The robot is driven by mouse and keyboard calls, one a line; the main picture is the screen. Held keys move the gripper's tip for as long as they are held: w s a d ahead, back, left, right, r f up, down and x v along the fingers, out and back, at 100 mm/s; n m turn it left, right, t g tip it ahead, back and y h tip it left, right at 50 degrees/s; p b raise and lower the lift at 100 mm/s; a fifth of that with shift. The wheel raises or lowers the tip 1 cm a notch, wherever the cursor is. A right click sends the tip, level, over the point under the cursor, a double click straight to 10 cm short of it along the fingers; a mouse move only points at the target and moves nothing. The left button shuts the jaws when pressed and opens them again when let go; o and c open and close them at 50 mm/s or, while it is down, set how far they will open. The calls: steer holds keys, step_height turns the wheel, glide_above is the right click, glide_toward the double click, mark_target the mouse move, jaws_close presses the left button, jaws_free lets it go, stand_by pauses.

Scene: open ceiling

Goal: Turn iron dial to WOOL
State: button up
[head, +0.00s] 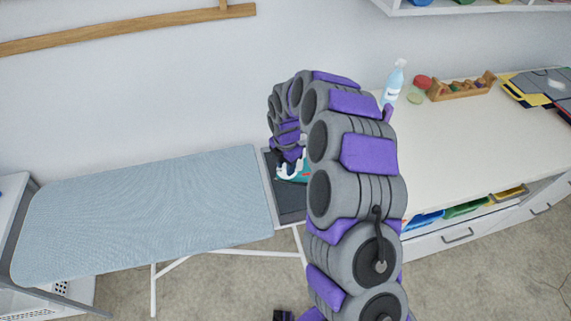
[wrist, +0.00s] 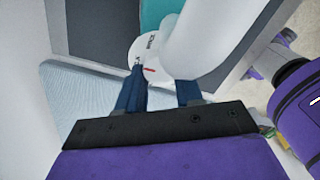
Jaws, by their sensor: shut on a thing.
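The iron (head: 299,175), teal and white, stands on the dark rest panel (head: 290,203) at the right end of the ironing board. In the wrist view its white body (wrist: 200,45) fills the upper middle. The white dial (wrist: 146,50) carries small dark lettering and a red mark, too small to read fully. My gripper (wrist: 160,78) has its two dark blue fingers apart, at the lower edge of the dial and the white body, and it is shut on the dial. The exact contact is partly hidden. In the head view my arm hides part of the iron.
The blue ironing board (head: 150,205) extends left. A white counter (head: 470,130) on the right bears a spray bottle (head: 394,82), a wooden organizer (head: 461,90) and folded cloths (head: 535,85). Drawers with coloured bins are below. A white shelf (head: 470,8) hangs above.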

steer(key=shift+w+d, duration=0.1)
steer(key=shift+d, duration=0.25)
steer(key=shift+c, duration=0.9)
steer(key=shift+d+r+p, duration=0.15)
steer(key=shift+d+p, duration=0.15)
steer(key=shift+d, duration=0.1)
steer(key=m+p, duration=0.1)
steer(key=m, duration=0.1)
steer(key=m+p, duration=0.1)
steer(key=p, duration=0.1)
steer(key=shift+a+r+m, duration=0.1)
steer(key=shift+a+m, duration=0.3)
steer(key=m+p, duration=0.2)
steer(key=m, duration=0.1)
steer(key=shift+d, duration=0.15)
steer(key=shift+m+p, duration=0.85)
steer(key=shift+m, duration=1.25)
steer(key=o, duration=1)
steer(key=shift+o, duration=0.2)
